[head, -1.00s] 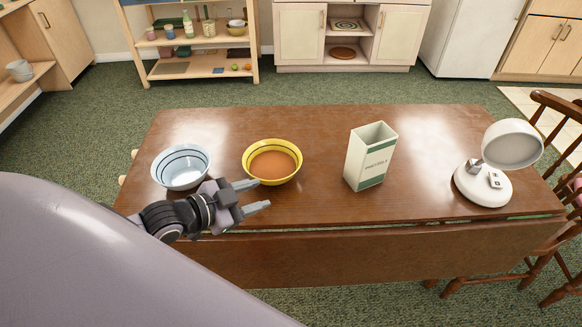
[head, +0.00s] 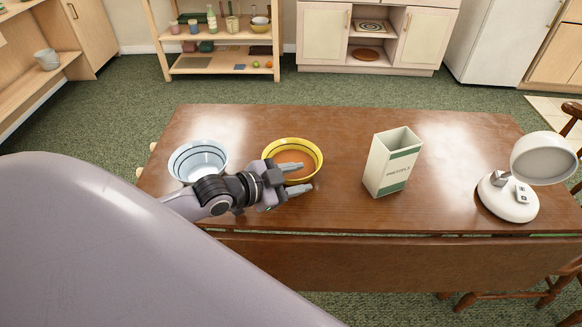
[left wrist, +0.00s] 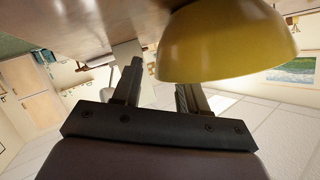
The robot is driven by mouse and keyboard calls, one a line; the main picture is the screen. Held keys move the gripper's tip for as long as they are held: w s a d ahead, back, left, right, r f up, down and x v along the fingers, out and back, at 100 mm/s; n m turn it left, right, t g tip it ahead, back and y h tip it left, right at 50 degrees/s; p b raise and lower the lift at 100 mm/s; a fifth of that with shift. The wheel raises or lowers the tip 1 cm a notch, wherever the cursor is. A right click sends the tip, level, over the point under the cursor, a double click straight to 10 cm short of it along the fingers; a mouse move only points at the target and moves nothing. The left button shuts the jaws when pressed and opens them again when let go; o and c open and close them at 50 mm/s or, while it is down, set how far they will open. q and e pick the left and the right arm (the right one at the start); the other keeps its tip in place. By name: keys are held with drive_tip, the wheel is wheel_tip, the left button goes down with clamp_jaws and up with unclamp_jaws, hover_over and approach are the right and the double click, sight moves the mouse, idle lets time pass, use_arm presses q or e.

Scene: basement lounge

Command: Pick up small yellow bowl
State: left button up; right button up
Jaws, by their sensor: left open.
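The small yellow bowl (head: 313,149) stands upright on the wooden table, with an orange-brown inside. In the left wrist view its yellow outer side (left wrist: 225,45) looms large just beyond the fingers. My left gripper (head: 295,178) is open and empty at the bowl's near side, its fingers pointing right and covering part of the near rim. In the left wrist view the gripper (left wrist: 155,88) shows two separated fingers, with the bowl close to one of them. I cannot tell whether they touch. My right gripper is not in view.
A light blue bowl (head: 198,150) stands left of the yellow one, just behind my left arm. A white-and-green box (head: 391,165) stands to the right. A white lamp (head: 508,196) is at the table's right end. The table (head: 350,125) is clear between these.

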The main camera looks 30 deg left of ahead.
use_arm(q)
drive_tip(key=shift+x, duration=0.8)
clamp_jaws()
drive_tip(key=shift+s, duration=0.1)
drive_tip(key=shift+f, duration=0.2)
idle(0.6)
